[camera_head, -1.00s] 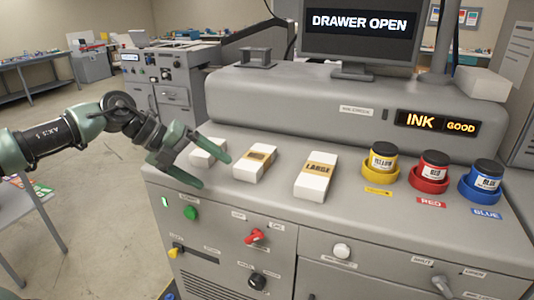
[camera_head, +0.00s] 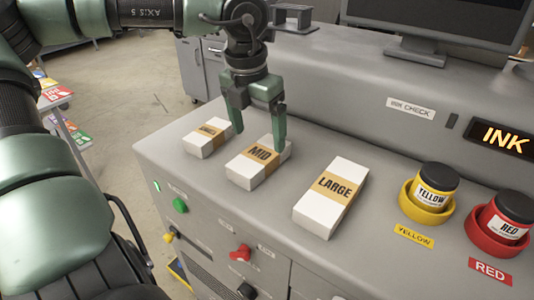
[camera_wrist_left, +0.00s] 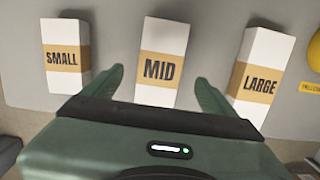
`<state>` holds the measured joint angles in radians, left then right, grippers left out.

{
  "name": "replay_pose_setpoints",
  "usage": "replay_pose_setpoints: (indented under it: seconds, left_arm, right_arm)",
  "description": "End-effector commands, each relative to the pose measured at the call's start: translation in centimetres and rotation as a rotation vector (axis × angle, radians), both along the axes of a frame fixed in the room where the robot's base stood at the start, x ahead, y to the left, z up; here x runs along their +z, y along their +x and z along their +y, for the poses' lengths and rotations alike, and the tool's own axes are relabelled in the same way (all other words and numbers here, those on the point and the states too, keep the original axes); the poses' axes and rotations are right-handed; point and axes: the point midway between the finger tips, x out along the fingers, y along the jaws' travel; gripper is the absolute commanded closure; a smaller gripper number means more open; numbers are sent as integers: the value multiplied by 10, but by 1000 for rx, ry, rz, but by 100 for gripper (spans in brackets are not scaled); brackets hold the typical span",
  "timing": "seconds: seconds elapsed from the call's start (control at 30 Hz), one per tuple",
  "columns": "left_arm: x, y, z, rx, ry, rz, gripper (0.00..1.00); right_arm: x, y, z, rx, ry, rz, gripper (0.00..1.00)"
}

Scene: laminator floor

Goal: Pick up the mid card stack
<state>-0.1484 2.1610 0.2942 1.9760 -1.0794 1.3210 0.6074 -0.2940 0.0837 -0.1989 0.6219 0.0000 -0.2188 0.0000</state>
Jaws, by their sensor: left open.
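The mid card stack (camera_head: 243,172) is a white block with a tan band reading MID. It lies on the grey machine top between the small stack (camera_head: 203,143) and the large stack (camera_head: 318,211). My left gripper (camera_head: 258,142) is open and points down above the mid stack. In the head view one finger covers part of the stack's right end. In the left wrist view the mid stack (camera_wrist_left: 162,92) lies between the two spread fingers, with a gap on each side. Whether the fingertips are level with it cannot be told. My right gripper is not in view.
A yellow ink jar (camera_head: 436,187) and a red ink jar (camera_head: 511,212) stand in cups at the right. The raised machine housing (camera_head: 380,90) is behind the stacks. Buttons and a red switch (camera_head: 240,252) are on the front panel below.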

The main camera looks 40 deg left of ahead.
Motion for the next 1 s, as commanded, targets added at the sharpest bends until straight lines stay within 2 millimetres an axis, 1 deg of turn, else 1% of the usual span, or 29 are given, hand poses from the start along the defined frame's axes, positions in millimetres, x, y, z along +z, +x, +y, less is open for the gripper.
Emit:
replay_pose_setpoints:
  seconds: [0.03,0.1,0.2,0.33,0.43,0.53,0.73,0.77,0.8,0.87,0.9,0.97,1.0]
  left_arm:
    - [-6,0,0,0,-2,4,13]
    - [-13,1,0,-1,-3,4,13]
    - [-24,2,0,-1,-5,5,13]
    - [-45,2,0,-1,-6,7,13]
    - [-58,5,1,-1,-4,4,13]
    - [-64,6,1,0,-5,2,13]
    - [-66,7,1,0,-5,0,13]
    - [-66,7,1,0,-5,0,18]
    - [-65,7,1,0,-5,0,29]
    - [-65,7,1,0,-4,0,46]
    - [-65,7,1,0,-4,-1,57]
    - [-65,7,1,0,-5,-1,74]
    - [-65,7,1,0,-4,-1,85]
  right_arm:
    - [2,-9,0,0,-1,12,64]
    - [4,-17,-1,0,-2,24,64]
    - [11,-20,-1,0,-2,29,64]
    - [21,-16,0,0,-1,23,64]
    - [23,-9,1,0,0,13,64]
    - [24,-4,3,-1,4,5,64]
    - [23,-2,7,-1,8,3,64]
    - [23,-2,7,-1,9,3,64]
    - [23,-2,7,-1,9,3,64]
    - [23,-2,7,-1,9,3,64]
    - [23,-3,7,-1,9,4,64]
    - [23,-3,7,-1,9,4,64]
    - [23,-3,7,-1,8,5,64]
